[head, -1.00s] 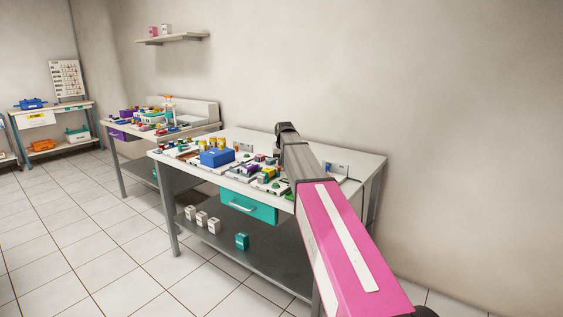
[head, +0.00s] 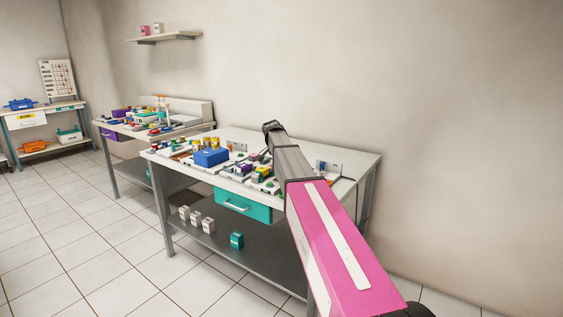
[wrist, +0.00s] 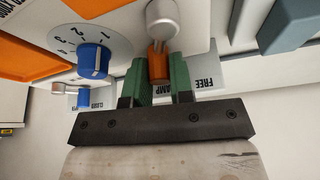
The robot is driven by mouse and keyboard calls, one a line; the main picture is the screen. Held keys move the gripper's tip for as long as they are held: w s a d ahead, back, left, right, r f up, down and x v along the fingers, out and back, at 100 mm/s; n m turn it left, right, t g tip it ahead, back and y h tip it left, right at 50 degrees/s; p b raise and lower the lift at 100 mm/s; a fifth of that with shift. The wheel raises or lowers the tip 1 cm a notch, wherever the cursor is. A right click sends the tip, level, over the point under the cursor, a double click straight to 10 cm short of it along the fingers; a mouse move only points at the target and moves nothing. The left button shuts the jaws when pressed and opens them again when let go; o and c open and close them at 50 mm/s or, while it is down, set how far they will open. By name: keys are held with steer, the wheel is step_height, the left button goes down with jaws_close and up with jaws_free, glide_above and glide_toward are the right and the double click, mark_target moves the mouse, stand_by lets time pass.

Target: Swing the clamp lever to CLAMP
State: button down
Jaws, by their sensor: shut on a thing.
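In the wrist view the clamp lever shows as an orange grip (wrist: 157,62) below a rounded grey metal end (wrist: 162,20). My gripper (wrist: 159,78) has its two green fingers on either side of the orange grip, shut on it. Behind the fingers are a label (wrist: 158,91) reading "AMP", its first letters covered, and a label (wrist: 208,83) reading "FREE" to its right. The lever seems to stand near the "AMP" label, but I cannot tell its exact setting. In the head view my arm hides the lever and the fingertips.
Left of the lever are a blue dial knob (wrist: 93,60) on a numbered face and a label (wrist: 97,103) reading "CLOSED". In the head view the workbench (head: 345,160) carries a blue box (head: 211,157) and several small parts. A teal drawer (head: 240,204) hangs below.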

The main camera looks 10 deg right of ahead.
steer(key=shift+s+m+g, duration=0.25)
steer(key=shift+m+g, duration=0.15)
steer(key=shift+m, duration=0.4)
steer(key=c, duration=1)
jaws_free()
steer(key=v, duration=1)
steer(key=shift+a+r, duration=0.2)
steer(key=shift+r, duration=0.1)
steer(key=shift+s, duration=0.15)
